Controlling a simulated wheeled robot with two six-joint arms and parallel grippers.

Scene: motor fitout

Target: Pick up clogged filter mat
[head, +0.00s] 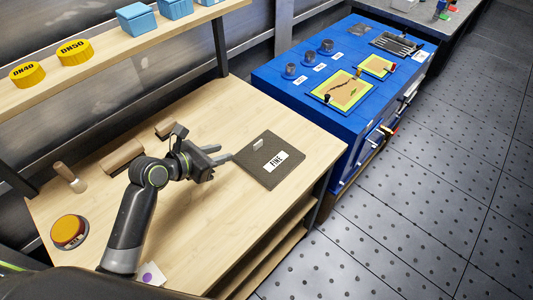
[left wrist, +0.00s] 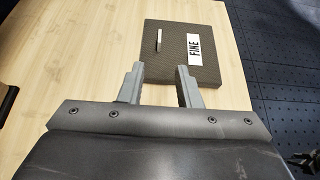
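A flat dark grey-brown square mat (head: 268,152) with a white "FINE" label and a small pale upright tab lies on the wooden bench. It also shows at the top of the left wrist view (left wrist: 170,65). No mat is labelled clogged, and I cannot tell whether this one is. My left gripper (head: 220,154) is just left of the mat, low over the bench. Its two fingers (left wrist: 158,78) are apart with nothing between them, and the right finger overlaps the mat's near edge in the wrist view.
A blue cabinet (head: 338,133) right of the bench bears two yellow-green panels with brown patches (head: 342,90) (head: 377,67). A shelf with yellow DN40 (head: 27,74) and DN50 (head: 75,52) discs overhangs the bench's back. An orange button (head: 67,230) sits front left.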

